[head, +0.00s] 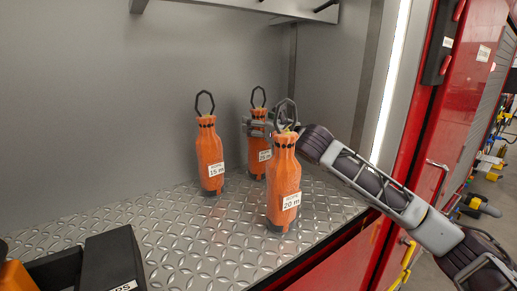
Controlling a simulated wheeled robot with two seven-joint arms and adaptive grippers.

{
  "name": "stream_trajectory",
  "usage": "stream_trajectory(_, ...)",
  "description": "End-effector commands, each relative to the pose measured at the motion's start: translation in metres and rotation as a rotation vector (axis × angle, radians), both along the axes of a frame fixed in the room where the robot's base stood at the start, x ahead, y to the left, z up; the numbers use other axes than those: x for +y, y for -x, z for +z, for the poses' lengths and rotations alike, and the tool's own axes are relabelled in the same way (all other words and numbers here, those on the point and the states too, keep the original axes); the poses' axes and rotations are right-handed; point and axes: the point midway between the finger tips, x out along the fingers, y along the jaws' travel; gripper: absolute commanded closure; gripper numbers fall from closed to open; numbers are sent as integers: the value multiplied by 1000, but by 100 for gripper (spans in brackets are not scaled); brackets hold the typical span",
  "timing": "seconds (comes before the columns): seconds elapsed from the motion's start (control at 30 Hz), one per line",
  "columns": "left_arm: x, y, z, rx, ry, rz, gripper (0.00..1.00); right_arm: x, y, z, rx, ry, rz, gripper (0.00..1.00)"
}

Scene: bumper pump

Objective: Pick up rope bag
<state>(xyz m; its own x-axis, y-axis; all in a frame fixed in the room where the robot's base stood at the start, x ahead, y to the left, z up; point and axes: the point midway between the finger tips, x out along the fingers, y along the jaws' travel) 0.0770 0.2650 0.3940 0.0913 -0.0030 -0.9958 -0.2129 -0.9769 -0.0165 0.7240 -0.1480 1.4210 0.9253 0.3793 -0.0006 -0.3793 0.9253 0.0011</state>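Three orange rope bags with black loops on top stand upright on the metal shelf (180,230). The front bag (284,190) has a label reading 20 m. The left bag (210,160) has a label reading 15 m. The back bag (257,158) is partly hidden behind the front one, and its label is only partly visible. My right gripper (256,127) reaches in from the right, behind the neck of the front bag, at the neck of the back bag. Its fingers are partly hidden, so I cannot tell whether they grip it. My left gripper is out of view.
A black case (112,262) sits at the lower left of the shelf. Grey walls close the compartment behind and to the right. A red-edged front lip and red cabinet panels (425,130) lie to the right. The shelf's left middle is clear.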

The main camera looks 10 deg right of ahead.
Motion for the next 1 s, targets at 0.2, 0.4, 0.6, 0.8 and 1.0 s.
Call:
stream_trajectory(0.2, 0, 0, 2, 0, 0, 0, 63, 3, -7, 0, 0, 1, 0, 22)
stream_trajectory(0.4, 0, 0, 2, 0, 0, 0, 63, 3, -8, 0, -1, 2, 0, 22)
stream_trajectory(0.6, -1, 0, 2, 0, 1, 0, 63, 3, -7, 0, 0, 1, 0, 22)
stream_trajectory(0.8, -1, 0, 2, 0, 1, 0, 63, 3, -7, 0, 0, 1, 0, 40)
stream_trajectory(1.0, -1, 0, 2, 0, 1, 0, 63, 3, -7, 0, 0, 1, 0, 66)
